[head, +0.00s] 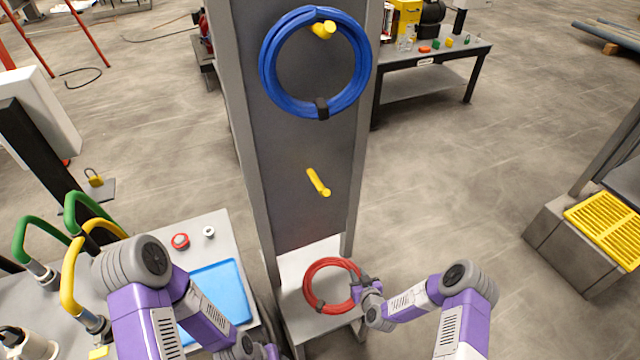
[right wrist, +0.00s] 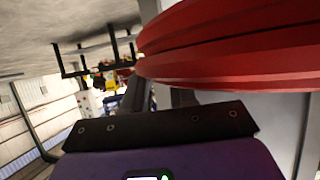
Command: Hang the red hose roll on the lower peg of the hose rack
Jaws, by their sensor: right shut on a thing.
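The red hose roll (head: 310,290) is at the foot of the hose rack (head: 295,150), over the grey base shelf. It also fills the upper right of the right wrist view (right wrist: 230,45). My right gripper (head: 359,288) is shut on the right side of the roll. I cannot tell whether the roll still touches the shelf. The lower peg (head: 318,182) is yellow, bare and sticks out of the rack panel above the roll. The upper peg (head: 323,29) carries a blue hose roll (head: 268,70). My left arm is at the lower left; its gripper fingers are not visible.
A workbench (head: 430,84) stands behind the rack at the right. A yellow grate (head: 608,228) is at the far right.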

